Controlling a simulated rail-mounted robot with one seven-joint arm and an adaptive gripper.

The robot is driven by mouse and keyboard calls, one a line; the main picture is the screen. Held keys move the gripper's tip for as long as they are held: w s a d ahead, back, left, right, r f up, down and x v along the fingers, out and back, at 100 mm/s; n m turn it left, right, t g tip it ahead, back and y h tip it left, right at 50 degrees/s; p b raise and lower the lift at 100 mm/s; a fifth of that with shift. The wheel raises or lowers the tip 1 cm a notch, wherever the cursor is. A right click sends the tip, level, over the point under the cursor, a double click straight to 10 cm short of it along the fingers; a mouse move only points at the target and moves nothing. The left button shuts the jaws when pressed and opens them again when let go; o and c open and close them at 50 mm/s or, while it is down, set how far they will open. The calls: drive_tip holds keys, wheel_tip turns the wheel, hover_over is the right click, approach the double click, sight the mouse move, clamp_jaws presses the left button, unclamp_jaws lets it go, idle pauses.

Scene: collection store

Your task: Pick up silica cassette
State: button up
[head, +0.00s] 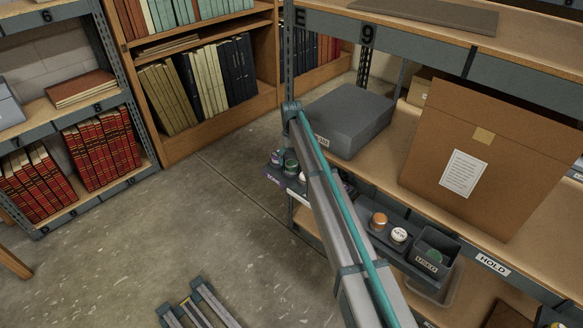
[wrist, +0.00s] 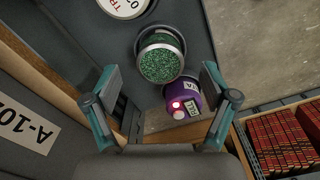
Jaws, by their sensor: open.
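A round cassette with a pale rim and green granules, which looks like the silica cassette (wrist: 160,62), sits in a dark holder in the wrist view. A small round greenish item (head: 291,166) beside my arm in the head view may be the same one. My gripper (wrist: 158,76) is open and empty, with one finger on each side of the cassette's lower part in the picture. Whether the fingers are level with it or above it I cannot tell. In the head view my gripper is hidden behind my arm.
A purple device (wrist: 183,101) with a red light lies close to the cassette, between the fingers. A white lid (wrist: 124,6) is beyond it. On the shelf are an orange lid (head: 379,220), a "USED" bin (head: 425,267), a grey box (head: 345,118) and a brown box (head: 490,150).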

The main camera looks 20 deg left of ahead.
sight(291, 163)
wheel_tip(291, 163, down, 4)
drive_tip(key=shift+a+r, duration=0.1)
drive_tip(key=shift+r, duration=0.1)
drive_tip(key=c, duration=1.3)
drive_tip(key=shift+r, duration=0.2)
drive_tip(key=shift+r, duration=0.55)
drive_tip(key=s+d+r+b, duration=0.2)
drive_tip(key=s+d+r, duration=0.7)
drive_tip(key=d+r, duration=0.1)
drive_tip(key=shift+s+d+r, duration=0.15)
drive_tip(key=shift+s+r, duration=0.1)
drive_tip(key=shift+r, duration=0.55)
drive_tip(key=shift+r, duration=0.15)
